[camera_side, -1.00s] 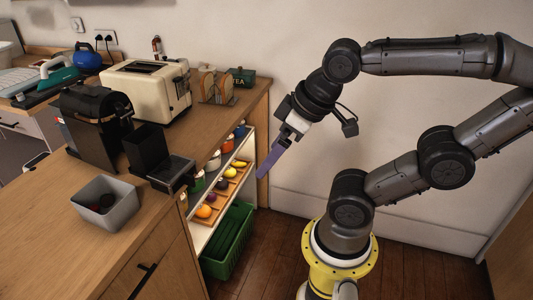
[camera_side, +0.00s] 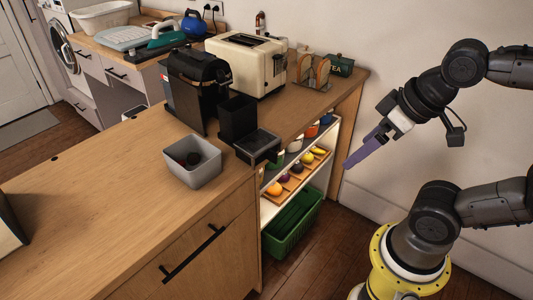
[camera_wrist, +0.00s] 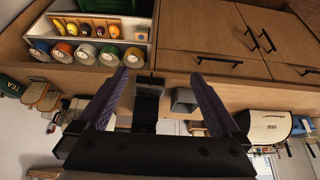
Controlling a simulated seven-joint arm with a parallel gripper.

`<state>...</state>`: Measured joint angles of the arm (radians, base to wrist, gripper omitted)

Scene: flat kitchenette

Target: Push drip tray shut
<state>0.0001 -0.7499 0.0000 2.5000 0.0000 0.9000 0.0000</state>
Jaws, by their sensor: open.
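The black coffee machine (camera_side: 197,88) stands on the wooden counter. Its drip tray (camera_side: 258,146), with a tall black bin (camera_side: 237,117) at its back, sits out in front of the machine near the counter's edge. In the wrist view the tray (camera_wrist: 149,82) shows dark between my fingers, farther off. My gripper (camera_side: 347,166) has purple fingers and hangs in the air right of the counter, apart from the tray. In the wrist view my gripper (camera_wrist: 160,75) is open and empty, fingers wide apart. The far side of the tray is hidden.
A grey container (camera_side: 192,162) stands close beside the tray. A cream toaster (camera_side: 246,64) and a toast rack (camera_side: 312,70) stand farther back. Below the counter's end are shelves of fruit (camera_side: 296,170) and a green crate (camera_side: 292,224).

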